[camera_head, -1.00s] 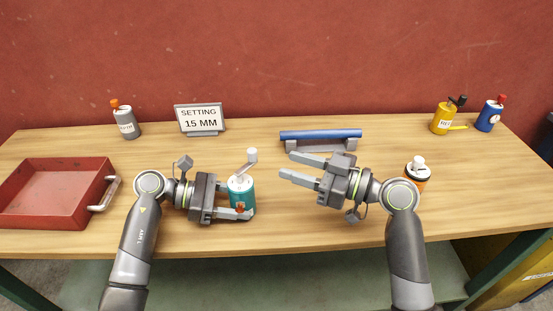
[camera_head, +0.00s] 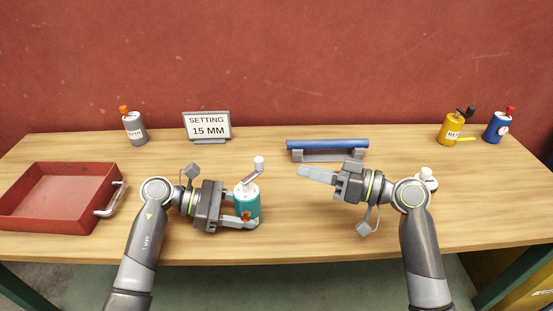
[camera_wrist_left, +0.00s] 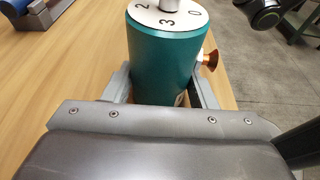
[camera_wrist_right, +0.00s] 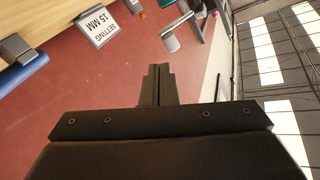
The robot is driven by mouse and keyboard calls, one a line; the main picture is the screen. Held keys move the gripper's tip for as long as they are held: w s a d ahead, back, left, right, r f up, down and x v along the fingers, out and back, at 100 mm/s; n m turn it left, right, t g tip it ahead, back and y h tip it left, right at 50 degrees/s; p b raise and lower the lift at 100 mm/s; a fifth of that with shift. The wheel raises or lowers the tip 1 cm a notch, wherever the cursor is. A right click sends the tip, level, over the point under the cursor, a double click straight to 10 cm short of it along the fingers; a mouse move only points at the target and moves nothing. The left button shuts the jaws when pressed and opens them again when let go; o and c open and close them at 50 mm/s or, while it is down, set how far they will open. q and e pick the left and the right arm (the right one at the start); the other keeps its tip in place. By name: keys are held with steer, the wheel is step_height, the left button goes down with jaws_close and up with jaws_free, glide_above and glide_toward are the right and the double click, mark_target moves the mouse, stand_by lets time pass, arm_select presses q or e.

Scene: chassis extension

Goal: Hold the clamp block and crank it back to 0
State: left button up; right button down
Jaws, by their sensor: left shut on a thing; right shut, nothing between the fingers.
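The clamp block is a teal cylinder (camera_head: 247,208) standing upright on the table. It has a white numbered dial on top and a grey crank arm (camera_head: 253,177) with a white knob (camera_head: 259,162), pointing up and right. My left gripper (camera_head: 246,211) is shut around the block's sides. In the left wrist view the teal body (camera_wrist_left: 163,60) sits between the fingers, the dial (camera_wrist_left: 168,15) shows 2, 3 and 0, and an orange knob (camera_wrist_left: 209,60) sticks out on the right. My right gripper (camera_head: 301,172) is shut and empty, right of the crank and apart from it.
A sign (camera_head: 207,126) reads SETTING 15 MM. A blue bar (camera_head: 327,145) rests on a grey stand behind my right gripper. A red tray (camera_head: 60,225) is at left. Bottles (camera_head: 135,128) (camera_head: 451,128) (camera_head: 497,127) stand at the back. A white-topped container (camera_head: 427,173) is partly hidden by my right arm.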

mark_target(253, 175)
steer(key=w+m+g, duration=0.2)
steer(key=w+m, duration=0.4)
steer(key=m, duration=0.5)
steer(key=s+a, duration=0.1)
steer(key=a, duration=0.7)
steer(key=shift+s+a+r+y, duration=0.15)
steer(key=shift+s+y, duration=0.05)
steer(key=shift+y, duration=0.2)
steer(key=shift+s+d+m+t+h, duration=0.25)
steer(key=shift+m+t, duration=0.2)
steer(key=shift+t, duration=0.15)
steer(key=shift+s+d+m+t+h, duration=0.15)
steer(key=shift+s+m+t, duration=0.1)
steer(key=shift+m+t, duration=0.3)
steer(key=shift+s+d, duration=0.15)
